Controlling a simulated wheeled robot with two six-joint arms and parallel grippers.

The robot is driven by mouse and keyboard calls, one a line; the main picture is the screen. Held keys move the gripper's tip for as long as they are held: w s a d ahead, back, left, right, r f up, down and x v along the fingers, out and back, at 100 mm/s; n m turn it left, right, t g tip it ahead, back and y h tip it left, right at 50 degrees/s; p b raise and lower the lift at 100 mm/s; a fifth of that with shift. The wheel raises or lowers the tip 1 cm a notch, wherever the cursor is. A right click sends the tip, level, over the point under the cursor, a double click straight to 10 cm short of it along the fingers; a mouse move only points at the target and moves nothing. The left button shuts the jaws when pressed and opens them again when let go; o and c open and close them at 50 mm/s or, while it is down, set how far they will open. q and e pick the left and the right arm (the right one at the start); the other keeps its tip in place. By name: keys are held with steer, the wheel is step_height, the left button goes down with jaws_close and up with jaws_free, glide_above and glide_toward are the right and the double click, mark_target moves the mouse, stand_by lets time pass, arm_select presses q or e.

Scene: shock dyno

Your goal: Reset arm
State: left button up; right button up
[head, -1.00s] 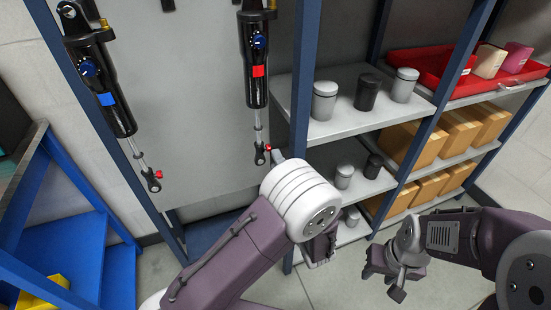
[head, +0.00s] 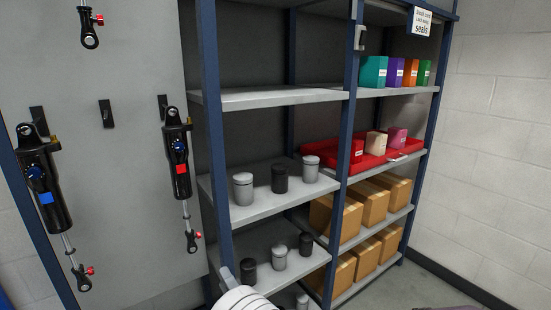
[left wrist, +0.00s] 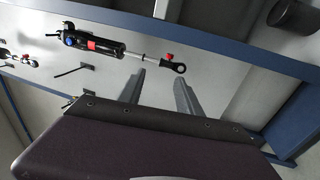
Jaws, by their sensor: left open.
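My left gripper (left wrist: 160,92) shows in the left wrist view with its two grey fingers spread apart and nothing between them. Beyond the fingers in that view is a black shock absorber with a red label (left wrist: 103,45), apart from them as far as I can tell. In the head view only the white wrist part of my left arm (head: 243,298) shows at the bottom edge, below the shelves. My right gripper is out of view. The red-labelled shock (head: 179,155) and a blue-labelled shock (head: 42,185) hang on the grey panel (head: 120,70).
A blue-framed shelf unit (head: 215,130) stands right of the panel. It holds grey and black canisters (head: 280,178), a red tray (head: 373,162), cardboard boxes (head: 364,205) and coloured boxes (head: 373,71). A pale block wall (head: 500,140) is at the right.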

arm_select(q)
steer(key=a+r+n+g+y, duration=0.4)
steer(key=a+r+n, duration=0.1)
steer(key=a, duration=0.5)
steer(key=s+a+n+g+y, duration=0.2)
steer(key=s+a+n+g, duration=0.4)
steer(key=s+a+g, duration=0.3)
steer(key=s+a+f+n+g+h, duration=0.5)
steer(key=s+f+n, duration=0.1)
steer(key=s+n, duration=0.4)
steer(key=s+d+f+n+g+h, duration=0.2)
steer(key=s+d+f+n+h, duration=0.55)
steer(key=n, duration=0.35)
steer(key=w+d+f+n+t+h, duration=0.5)
steer(key=w+d+n, duration=0.3)
steer(key=d+n, duration=0.45)
step_height(320, 180, up, 23)
steer(key=a+n+p, duration=0.2)
steer(key=p, duration=2)
steer(key=shift+n, duration=0.35)
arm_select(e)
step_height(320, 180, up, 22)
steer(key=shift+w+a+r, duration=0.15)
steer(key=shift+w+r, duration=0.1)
